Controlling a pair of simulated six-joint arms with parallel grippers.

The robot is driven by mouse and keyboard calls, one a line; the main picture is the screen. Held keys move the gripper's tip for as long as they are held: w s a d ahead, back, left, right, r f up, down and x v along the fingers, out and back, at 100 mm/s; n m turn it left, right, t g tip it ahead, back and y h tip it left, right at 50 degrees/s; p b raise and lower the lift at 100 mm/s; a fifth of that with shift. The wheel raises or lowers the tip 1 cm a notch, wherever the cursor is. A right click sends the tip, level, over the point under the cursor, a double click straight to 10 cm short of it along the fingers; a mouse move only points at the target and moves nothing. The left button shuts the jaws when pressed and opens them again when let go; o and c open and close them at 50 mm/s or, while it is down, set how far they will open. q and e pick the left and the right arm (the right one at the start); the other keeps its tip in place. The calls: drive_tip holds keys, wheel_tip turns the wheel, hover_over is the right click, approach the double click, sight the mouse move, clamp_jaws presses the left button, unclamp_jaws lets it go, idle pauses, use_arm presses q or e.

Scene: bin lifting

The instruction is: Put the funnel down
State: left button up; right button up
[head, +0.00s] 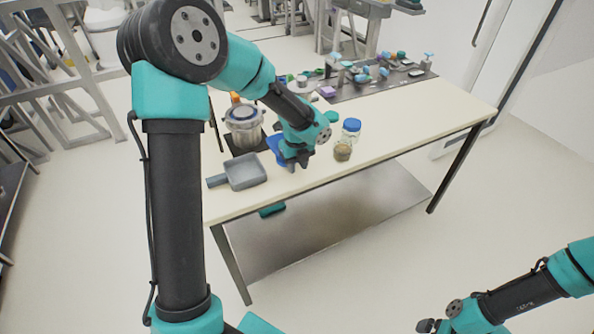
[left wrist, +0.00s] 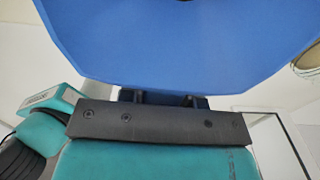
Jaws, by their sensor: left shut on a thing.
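The blue funnel (head: 278,148) is at the near part of the table, partly hidden behind my left gripper (head: 297,163). My left gripper is shut on it. In the left wrist view the funnel (left wrist: 180,48) is a broad blue shape filling the upper part, just beyond the gripper body. I cannot tell whether the funnel touches the table. My right gripper (head: 428,325) is at the bottom edge of the head view, away from the table. Its fingers are too small to tell if it is open or shut.
A grey scoop-like tray (head: 245,171) lies left of the funnel. A clear lidded pot (head: 245,128) stands behind it. A small brown-filled jar (head: 342,151) and a blue-lidded jar (head: 351,130) stand to the right. Many small items crowd the far end; the table's right middle is clear.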

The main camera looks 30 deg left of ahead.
use_arm(q)
drive_tip(key=shift+w+a+f, duration=0.1)
drive_tip(key=shift+w+a, duration=0.15)
drive_tip(key=shift+w, duration=0.15)
drive_tip(key=shift+f, duration=1.7)
drive_tip(key=shift+f, duration=0.15)
drive_tip(key=o, duration=0.9)
wheel_tip(320, 180, up, 12)
drive_tip(key=shift+r, duration=0.2)
